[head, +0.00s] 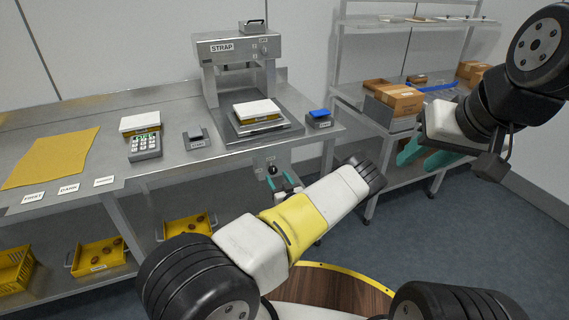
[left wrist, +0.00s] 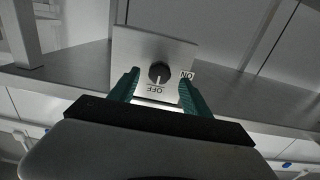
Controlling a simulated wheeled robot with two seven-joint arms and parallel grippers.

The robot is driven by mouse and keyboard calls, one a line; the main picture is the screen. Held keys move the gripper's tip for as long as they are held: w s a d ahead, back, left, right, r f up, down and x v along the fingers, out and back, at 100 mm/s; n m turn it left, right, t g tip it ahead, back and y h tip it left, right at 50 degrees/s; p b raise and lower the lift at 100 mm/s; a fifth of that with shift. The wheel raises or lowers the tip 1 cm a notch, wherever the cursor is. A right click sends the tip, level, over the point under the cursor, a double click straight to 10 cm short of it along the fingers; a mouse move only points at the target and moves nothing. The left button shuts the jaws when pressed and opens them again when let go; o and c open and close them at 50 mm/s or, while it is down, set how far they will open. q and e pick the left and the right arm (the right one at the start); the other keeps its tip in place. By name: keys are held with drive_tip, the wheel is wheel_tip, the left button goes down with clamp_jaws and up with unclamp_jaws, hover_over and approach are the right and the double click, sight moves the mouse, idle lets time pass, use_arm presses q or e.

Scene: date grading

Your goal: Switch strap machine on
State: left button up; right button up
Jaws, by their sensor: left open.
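The strap machine (head: 238,48), a grey press marked STRAP, stands on the steel bench. Below the bench's front edge is a small plate (left wrist: 150,48) with a dark round knob (left wrist: 159,72); the knob also shows in the head view (head: 272,170). In the left wrist view the plate reads OFF, upside down below the knob, and ON at the right. The knob's pale mark points toward OFF. My left gripper (head: 284,182) is open, its teal fingers on either side of the knob, apart from it. My right gripper (head: 428,152) is raised at the right, away from the bench.
A box with a white top (head: 257,109) lies on the plate under the press. A blue-topped pad (head: 319,117), a keypad scale (head: 145,146) and a yellow cloth (head: 50,158) are on the bench. Yellow crates (head: 98,258) stand below. A shelf with cartons (head: 400,97) is at the right.

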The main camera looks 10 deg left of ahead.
sight(274, 172)
use_arm(q)
drive_tip(key=shift+x, duration=1.55)
clamp_jaws()
